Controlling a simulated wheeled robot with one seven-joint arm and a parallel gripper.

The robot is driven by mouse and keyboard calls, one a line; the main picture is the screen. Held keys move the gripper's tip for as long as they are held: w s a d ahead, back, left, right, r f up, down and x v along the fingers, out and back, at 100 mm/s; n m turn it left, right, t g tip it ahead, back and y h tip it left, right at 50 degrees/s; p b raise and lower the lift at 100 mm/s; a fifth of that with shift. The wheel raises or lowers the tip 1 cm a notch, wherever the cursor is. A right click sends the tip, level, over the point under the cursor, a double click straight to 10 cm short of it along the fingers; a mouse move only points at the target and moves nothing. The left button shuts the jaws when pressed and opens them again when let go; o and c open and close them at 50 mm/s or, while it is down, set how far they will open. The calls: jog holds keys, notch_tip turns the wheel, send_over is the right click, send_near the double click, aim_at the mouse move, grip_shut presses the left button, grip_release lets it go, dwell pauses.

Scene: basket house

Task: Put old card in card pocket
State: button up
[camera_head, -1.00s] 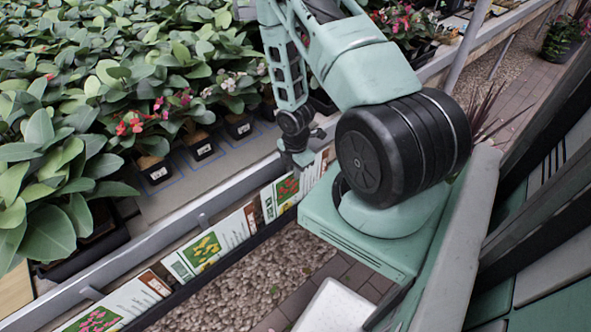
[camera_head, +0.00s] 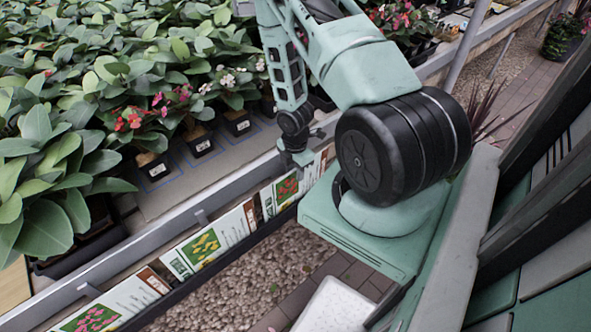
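Printed plant cards stand in a row along the front rail of the plant bench. One has red flowers (camera_head: 287,188), one yellow flowers (camera_head: 201,247) and one pink flowers (camera_head: 90,319). A dark strip (camera_head: 215,266) runs along their lower edge. I cannot tell which card is the old one or which place is the card pocket. My gripper (camera_head: 304,158) is at the lower end of my arm, at the rail just above the red-flower card. Its fingers are too small and hidden to show whether they hold anything.
Potted leafy plants (camera_head: 120,85) fill the bench behind the rail (camera_head: 160,237), some with red, pink or white flowers. Pebbles (camera_head: 240,285) and brick paving (camera_head: 350,270) lie in front. A grey post (camera_head: 466,45) stands at upper right, with a spiky plant (camera_head: 487,115) below it.

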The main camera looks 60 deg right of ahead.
jog(key=shift+s+a+f, duration=0.1)
jog(key=shift+s+f, duration=0.05)
notch_tip(320, 180, up, 12)
jog(key=shift+r, duration=0.2)
dwell(0.5)
